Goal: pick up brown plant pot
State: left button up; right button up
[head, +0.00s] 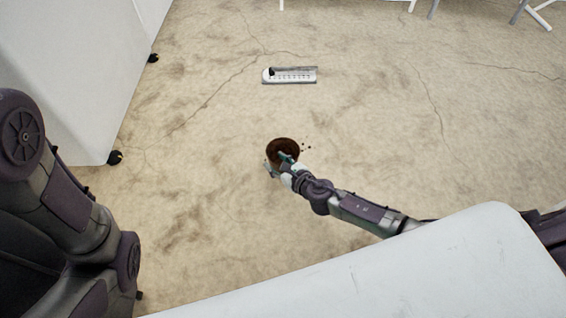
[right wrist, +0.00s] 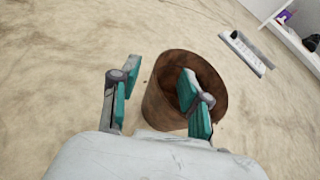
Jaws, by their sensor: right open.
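The brown plant pot (head: 283,146) stands on the floor in the middle of the head view. In the right wrist view the pot (right wrist: 163,92) looks tilted, with its open mouth toward the right. My right gripper (head: 279,165) is open at the pot's near side. In the right wrist view the right gripper (right wrist: 160,68) has one teal finger left of the pot and the other across its mouth. The pot's near wall shows between them. I cannot tell whether either finger touches it. My left arm shows at the left edge; its gripper is not seen.
A white-and-grey strip with marks (head: 289,75) lies on the floor beyond the pot. A white cabinet on casters (head: 70,70) stands at the left. A white surface (head: 400,275) fills the near right. The floor around the pot is mostly clear.

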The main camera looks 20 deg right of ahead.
aim_at(268, 154)
jog(key=b+x, duration=0.1)
jog(key=x, duration=0.1)
jog(key=b+x, duration=0.1)
jog(key=x, duration=0.1)
jog(key=shift+d, duration=0.25)
jog(key=shift+w+a+f+b, duration=0.15)
jog(key=shift+w+b, duration=0.25)
jog(key=shift+w, duration=0.15)
grip_shut()
